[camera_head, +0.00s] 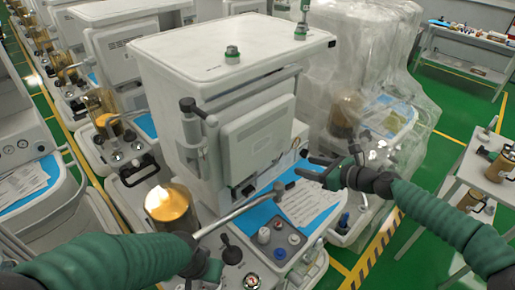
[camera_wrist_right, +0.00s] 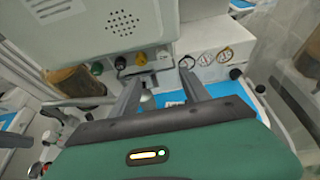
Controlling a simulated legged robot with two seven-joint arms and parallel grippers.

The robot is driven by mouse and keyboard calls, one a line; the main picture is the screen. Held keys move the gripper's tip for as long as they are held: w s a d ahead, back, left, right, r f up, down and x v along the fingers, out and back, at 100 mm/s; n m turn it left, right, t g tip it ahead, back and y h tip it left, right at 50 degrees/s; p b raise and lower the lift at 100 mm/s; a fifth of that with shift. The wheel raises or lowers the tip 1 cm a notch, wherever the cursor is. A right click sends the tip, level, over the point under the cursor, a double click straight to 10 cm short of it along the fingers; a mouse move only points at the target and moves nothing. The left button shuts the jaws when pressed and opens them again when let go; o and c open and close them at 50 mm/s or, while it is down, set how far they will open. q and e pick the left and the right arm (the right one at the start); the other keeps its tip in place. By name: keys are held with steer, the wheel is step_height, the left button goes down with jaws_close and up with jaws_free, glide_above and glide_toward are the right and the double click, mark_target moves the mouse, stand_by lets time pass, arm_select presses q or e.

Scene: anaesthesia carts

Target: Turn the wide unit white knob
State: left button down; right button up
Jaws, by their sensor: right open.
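The wide unit (camera_head: 235,60) is a large white cart with a grey screen on its front. I cannot tell whether this is the task's white knob. My right gripper (camera_head: 306,164) is open and empty, above the right part of the unit's blue worktop and apart from the panel knobs. In the right wrist view its two fingers (camera_wrist_right: 158,80) are spread below the screen, over the worktop. My left arm's dark end (camera_head: 208,268) is low in the head view; its fingers are not clear.
A silver rod (camera_head: 238,212) crosses above the panel. Papers (camera_head: 305,203) lie on the blue worktop. A brass canister (camera_head: 172,208) stands at the panel's left. A plastic-covered unit (camera_head: 350,60) is behind right.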

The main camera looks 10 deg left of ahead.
steer(key=w+d+p+x, duration=0.1)
steer(key=x, duration=1.3)
steer(key=shift+w+a+f+p, duration=0.2)
steer(key=shift+w+f+p, duration=0.05)
steer(key=shift+f+p, duration=0.15)
steer(key=shift+c, duration=0.6)
steer(key=shift+a, duration=0.35)
steer(key=shift+c, duration=1.2)
steer(key=shift+a, duration=0.55)
steer(key=c, duration=0.5)
steer(key=shift+s, duration=0.1)
steer(key=shift+c, duration=1.2)
arm_select(q)
steer(key=shift+w+d+r, duration=0.1)
steer(key=shift+d+r, duration=0.3)
steer(key=shift+r, duration=0.2)
steer(key=shift+d+r, duration=0.4)
steer(key=shift+r, duration=0.2)
arm_select(e)
steer(key=shift+d+f, duration=0.1)
steer(key=shift+d, duration=0.2)
jaws_close()
